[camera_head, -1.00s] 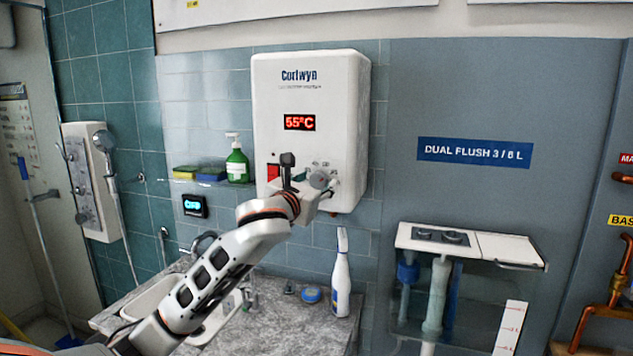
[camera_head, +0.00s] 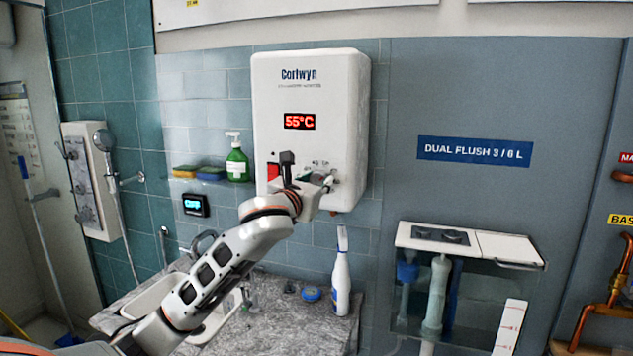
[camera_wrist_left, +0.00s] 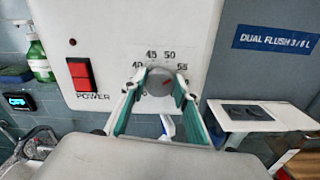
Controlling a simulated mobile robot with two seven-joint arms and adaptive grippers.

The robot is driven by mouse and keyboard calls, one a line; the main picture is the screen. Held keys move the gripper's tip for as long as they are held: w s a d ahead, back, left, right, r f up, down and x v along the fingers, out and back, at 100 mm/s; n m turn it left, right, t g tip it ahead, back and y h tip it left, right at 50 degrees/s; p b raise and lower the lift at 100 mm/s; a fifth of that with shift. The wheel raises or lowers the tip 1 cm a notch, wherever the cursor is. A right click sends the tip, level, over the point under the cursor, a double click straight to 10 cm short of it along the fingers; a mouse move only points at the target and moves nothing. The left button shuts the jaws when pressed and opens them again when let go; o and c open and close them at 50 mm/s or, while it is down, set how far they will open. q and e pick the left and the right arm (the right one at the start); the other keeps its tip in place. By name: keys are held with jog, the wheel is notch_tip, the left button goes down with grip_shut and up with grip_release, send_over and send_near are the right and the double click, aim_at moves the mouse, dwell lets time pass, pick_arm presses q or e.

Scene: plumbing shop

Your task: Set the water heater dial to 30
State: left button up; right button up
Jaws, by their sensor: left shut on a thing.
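The white water heater (camera_head: 345,110) hangs on the tiled wall, its red display (camera_head: 299,122) reading 55°C. In the left wrist view its round grey dial (camera_wrist_left: 158,83) sits under the printed numbers 40, 45, 50 and 55. My left gripper (camera_head: 328,180) is at the heater's lower front. In the left wrist view its two fingers are on either side of the dial, shut on it. In the head view the gripper mostly hides the dial. My right gripper is not in view.
A red power switch (camera_wrist_left: 80,74) is left of the dial. A green soap bottle (camera_head: 237,163) stands left of the heater. A white spray bottle (camera_head: 341,280) stands on the counter below. A cistern display (camera_head: 470,245) is at the right.

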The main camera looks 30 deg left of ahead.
pick_arm(q)
jog(key=n, duration=0.4)
jog(key=shift+a+n, duration=0.1)
jog(key=shift+n, duration=0.3)
jog(key=n, duration=0.9)
jog(key=shift+a+f, duration=0.1)
jog(key=shift+f, duration=0.05)
jog(key=n, duration=0.5)
jog(key=shift+f+n, duration=0.1)
jog(key=shift+n, duration=0.2)
jog(key=n, duration=0.4)
jog(key=shift+f, duration=0.1)
jog(key=n, duration=0.9)
jog(key=shift+f+n, duration=0.1)
jog(key=shift+n, duration=0.2)
jog(key=n, duration=0.4)
jog(key=shift+d+n, duration=0.2)
jog(key=shift+n, duration=0.2)
